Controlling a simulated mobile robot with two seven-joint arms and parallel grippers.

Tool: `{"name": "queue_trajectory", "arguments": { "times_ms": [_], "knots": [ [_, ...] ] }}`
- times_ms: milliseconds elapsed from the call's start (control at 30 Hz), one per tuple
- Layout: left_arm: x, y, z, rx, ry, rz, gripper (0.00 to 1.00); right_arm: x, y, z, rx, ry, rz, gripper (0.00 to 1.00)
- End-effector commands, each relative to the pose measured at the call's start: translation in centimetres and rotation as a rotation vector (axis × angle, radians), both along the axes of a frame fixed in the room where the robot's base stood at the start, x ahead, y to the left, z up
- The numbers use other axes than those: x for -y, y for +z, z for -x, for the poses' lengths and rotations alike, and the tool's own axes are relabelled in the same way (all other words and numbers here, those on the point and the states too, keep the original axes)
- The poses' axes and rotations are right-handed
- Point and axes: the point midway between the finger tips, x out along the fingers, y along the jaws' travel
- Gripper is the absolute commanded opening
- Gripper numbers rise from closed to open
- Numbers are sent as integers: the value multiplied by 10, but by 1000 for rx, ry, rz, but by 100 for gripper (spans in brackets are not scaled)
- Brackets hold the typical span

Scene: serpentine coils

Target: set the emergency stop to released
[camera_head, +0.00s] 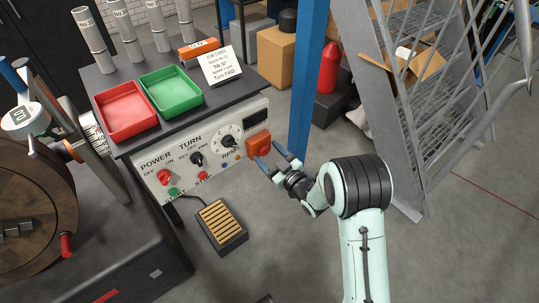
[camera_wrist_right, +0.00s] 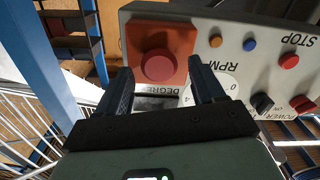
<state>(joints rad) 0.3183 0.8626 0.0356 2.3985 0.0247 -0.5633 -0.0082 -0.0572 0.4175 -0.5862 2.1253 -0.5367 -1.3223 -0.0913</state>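The emergency stop is a round red button (camera_wrist_right: 160,66) on an orange-red housing in the right wrist view. The housing (camera_head: 258,143) sits at the right end of the grey control panel (camera_head: 215,146) in the head view, where the button itself is hard to make out. My right gripper (camera_head: 273,156) is open in front of the housing. In the right wrist view its fingers (camera_wrist_right: 161,83) are spread on either side of the button's lower part, with nothing held; whether they touch it I cannot tell. My left gripper is not in view.
The panel also carries a red power knob (camera_head: 165,177), a black turn knob (camera_head: 197,160) and an RPM dial (camera_head: 229,141). A blue post (camera_head: 307,85) stands close behind my right gripper. A foot pedal (camera_head: 220,226) lies on the floor below.

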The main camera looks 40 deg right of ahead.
Motion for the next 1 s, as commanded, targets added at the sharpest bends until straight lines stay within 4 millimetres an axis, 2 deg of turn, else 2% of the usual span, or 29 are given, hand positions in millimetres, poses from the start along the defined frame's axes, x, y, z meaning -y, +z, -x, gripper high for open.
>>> {"name": "queue_trajectory", "arguments": {
  "times_ms": [33, 200, 333, 500, 733, 767, 833, 1000],
  "knots": [
    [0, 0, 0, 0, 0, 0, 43, 0, 0, 0, 0, 0, 0, 52],
    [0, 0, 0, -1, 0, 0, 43, 0, 0, 0, 0, 0, 0, 0],
    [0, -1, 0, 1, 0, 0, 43, 0, -1, 3, -1, -1, 0, 0],
    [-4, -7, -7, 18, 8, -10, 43, 1, -1, 18, 0, -3, 0, 0],
    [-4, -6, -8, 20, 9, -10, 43, 1, -1, 19, -3, -1, 1, 0],
    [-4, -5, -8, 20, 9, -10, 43, 1, -1, 19, -3, -1, 1, 46],
    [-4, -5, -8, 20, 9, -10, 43, 1, -1, 19, -3, -1, 1, 69],
    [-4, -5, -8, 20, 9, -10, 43, 1, -1, 19, -2, -1, 1, 69]
  ]
}}
